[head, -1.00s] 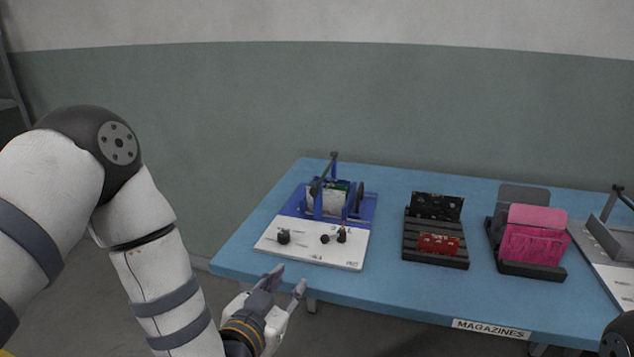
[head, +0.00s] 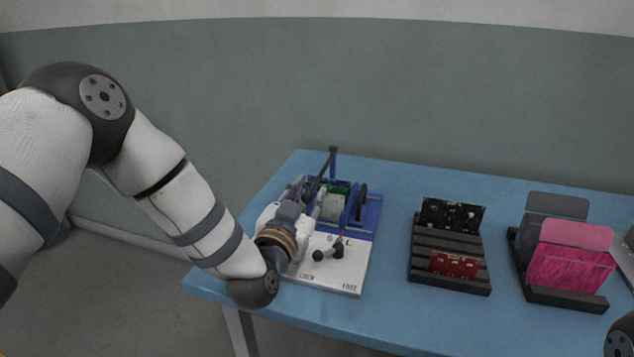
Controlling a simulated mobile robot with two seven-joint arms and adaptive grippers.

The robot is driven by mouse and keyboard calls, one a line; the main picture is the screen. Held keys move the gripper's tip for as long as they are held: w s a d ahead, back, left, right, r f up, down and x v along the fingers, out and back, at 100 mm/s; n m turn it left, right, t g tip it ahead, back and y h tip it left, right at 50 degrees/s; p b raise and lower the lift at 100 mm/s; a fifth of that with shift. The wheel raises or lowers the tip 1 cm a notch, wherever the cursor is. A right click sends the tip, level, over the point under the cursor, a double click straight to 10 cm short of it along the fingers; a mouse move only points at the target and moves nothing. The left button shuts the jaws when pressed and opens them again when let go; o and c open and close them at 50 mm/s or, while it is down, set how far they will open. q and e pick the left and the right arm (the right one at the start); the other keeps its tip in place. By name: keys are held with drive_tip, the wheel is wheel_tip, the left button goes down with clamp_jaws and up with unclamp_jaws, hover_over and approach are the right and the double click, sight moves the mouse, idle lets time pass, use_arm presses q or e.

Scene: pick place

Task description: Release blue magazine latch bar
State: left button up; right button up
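The blue magazine (head: 372,209) stands at the left end of the table, on a base with a white front panel (head: 345,276). It holds green and white boards (head: 335,198). Its dark latch bar (head: 326,168) slopes from a post at the back down toward the front left, where its lower end is close to my gripper. My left gripper (head: 307,194) is over the left side of the magazine with its two fingers apart. I cannot tell whether a finger touches the bar. The gripper hides part of the panel and the magazine's left side. My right gripper is out of view.
Black knobs (head: 328,252) stand up from the panel. A black rack (head: 450,262) with black and red boards is to the right. Farther right is a black holder with pink and grey plates (head: 571,258). The blue table (head: 395,312) is bare along its front.

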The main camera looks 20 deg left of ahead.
sight(316, 180)
use_arm(q)
drive_tip(key=w, duration=0.4)
drive_tip(key=shift+w+d+f, duration=0.1)
drive_tip(key=shift+w+f, duration=0.05)
drive_tip(key=shift+w, duration=0.4)
drive_tip(key=shift+c, duration=0.5)
clamp_jaws()
